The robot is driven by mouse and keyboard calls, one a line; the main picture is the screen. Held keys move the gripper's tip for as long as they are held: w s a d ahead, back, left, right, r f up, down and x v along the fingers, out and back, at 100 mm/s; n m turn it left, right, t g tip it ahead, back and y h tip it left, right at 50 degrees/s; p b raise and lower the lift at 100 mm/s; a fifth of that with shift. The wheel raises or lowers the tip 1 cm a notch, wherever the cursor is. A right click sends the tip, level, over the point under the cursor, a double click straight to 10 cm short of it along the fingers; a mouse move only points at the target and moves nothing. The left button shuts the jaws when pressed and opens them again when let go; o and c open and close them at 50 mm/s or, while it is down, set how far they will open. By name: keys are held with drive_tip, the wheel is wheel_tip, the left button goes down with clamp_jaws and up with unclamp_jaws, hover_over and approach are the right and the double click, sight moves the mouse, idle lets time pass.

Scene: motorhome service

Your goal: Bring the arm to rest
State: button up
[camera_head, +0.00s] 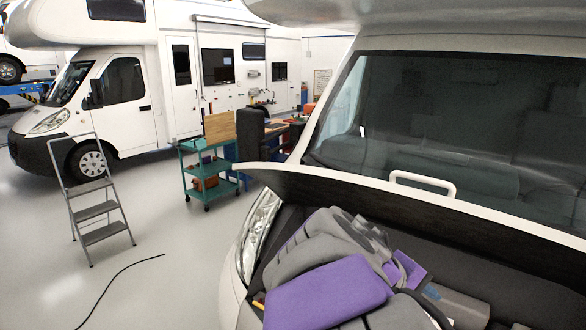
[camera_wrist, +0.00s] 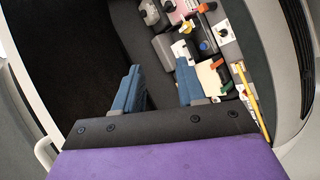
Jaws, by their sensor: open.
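My arm (camera_head: 328,293), grey with purple covers, reaches over the open front of the near white motorhome (camera_head: 231,292). In the wrist view, the two blue fingers of my gripper (camera_wrist: 158,88) stand wide apart with nothing held between them. They are above the engine bay (camera_wrist: 133,38), whose dark floor and packed parts show beyond the fingertips. How far the fingers are from those parts is hard to tell. In the head view I cannot make out the fingers clearly; the arm's own covers hide part of that area.
The raised hood (camera_head: 330,190) with a white handle (camera_head: 422,184) stands behind my arm, below the windshield (camera_head: 460,120). A yellow rod (camera_wrist: 252,98) lies along the bay's right side. A step ladder (camera_head: 95,210), a cable (camera_head: 115,281) and a teal cart (camera_head: 208,172) stand on the left floor.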

drive_tip(key=s+d+f+m+g+y+b, duration=0.2)
drive_tip(key=s+d+f+b, duration=0.15)
drive_tip(key=s+f, duration=0.55)
drive_tip(key=s+a+f+y+b, duration=0.2)
drive_tip(key=s+a+f+b, duration=0.1)
drive_tip(key=f, duration=0.4)
drive_tip(key=s+a+f+m+g+y+b, duration=0.1)
drive_tip(key=s+a+f+y+b, duration=0.1)
drive_tip(key=s+a+f+b, duration=0.2)
drive_tip(key=s+a+f+m+g+y+b, duration=0.1)
drive_tip(key=s+a+f+y+b, duration=0.2)
drive_tip(key=s+f, duration=0.5)
wheel_tip(320, 180, down, 4)
drive_tip(key=shift+a+r+b, duration=0.1)
drive_tip(key=shift+a+b, duration=0.55)
drive_tip(key=shift+b, duration=0.45)
drive_tip(key=shift+d, duration=0.35)
drive_tip(key=shift+a, duration=0.2)
